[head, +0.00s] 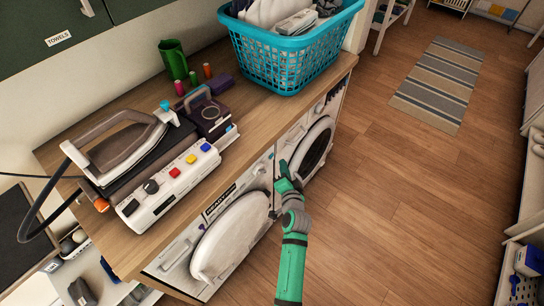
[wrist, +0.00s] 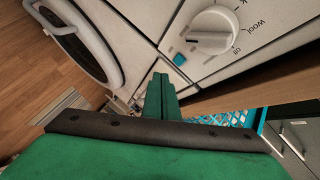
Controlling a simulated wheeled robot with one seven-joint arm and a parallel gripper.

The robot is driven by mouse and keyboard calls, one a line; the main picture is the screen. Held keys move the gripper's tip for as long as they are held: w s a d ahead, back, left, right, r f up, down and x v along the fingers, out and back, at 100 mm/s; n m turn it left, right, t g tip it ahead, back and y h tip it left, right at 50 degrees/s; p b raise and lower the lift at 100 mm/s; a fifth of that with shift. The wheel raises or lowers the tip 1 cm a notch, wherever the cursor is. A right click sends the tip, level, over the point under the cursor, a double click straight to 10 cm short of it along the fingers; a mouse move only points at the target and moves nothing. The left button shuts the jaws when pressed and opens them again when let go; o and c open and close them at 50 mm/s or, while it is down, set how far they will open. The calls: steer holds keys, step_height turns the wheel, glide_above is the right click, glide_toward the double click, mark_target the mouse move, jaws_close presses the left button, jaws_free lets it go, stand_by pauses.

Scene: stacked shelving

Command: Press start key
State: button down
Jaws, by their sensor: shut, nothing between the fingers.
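My gripper (head: 284,166) is shut and empty, in front of the washing machine fronts under the wooden counter. Its closed green fingers (wrist: 161,82) point at the machine front in the wrist view. A small teal key (wrist: 179,60) lies just beyond and right of the fingertips; a gap seems to show between them, but depth is hard to judge. No lettering on the key is readable. A white dial (wrist: 214,32) with "wool" and "off" marks sits right of the key. The left machine has a dark display (head: 220,200) and a white round door (head: 230,238).
The right machine has a dark round door (head: 317,147). On the counter (head: 242,108) stand an iron (head: 120,145), a white unit with coloured buttons (head: 168,186), and a teal laundry basket (head: 290,60).

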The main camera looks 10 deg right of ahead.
mark_target(271, 156)
steer(key=shift+w+a, duration=0.65)
steer(key=shift+w, duration=0.2)
stand_by(1.6)
steer(key=shift+w+a, duration=0.2)
steer(key=shift+w, duration=0.1)
